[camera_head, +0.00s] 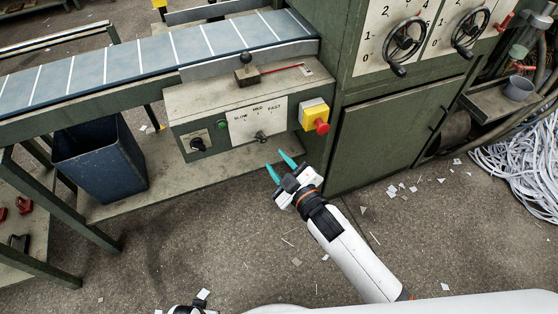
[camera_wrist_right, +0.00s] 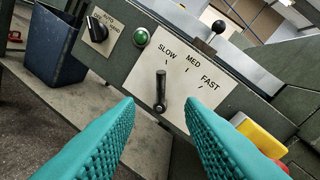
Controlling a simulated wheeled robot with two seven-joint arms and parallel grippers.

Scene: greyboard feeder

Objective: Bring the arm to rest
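My right gripper (camera_head: 280,165) is open and empty in the head view, with teal fingers pointing up toward the feeder's control panel (camera_head: 257,122). In the right wrist view the two fingers (camera_wrist_right: 160,125) are spread apart. The speed lever (camera_wrist_right: 161,90) shows between and beyond them, apart from both, below the SLOW, MED and FAST marks. The lever (camera_head: 261,136) also shows on the panel in the head view. A dark part of mine shows at the bottom edge of the head view, but I cannot make out my left gripper's fingers.
A red stop button (camera_head: 321,126) on a yellow box sits right of the panel. A ball-topped lever (camera_head: 246,61) stands above it. A blue bin (camera_head: 100,160) is under the conveyor (camera_head: 130,65). A green machine cabinet (camera_head: 395,135) is at right. Open floor with paper scraps lies in front.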

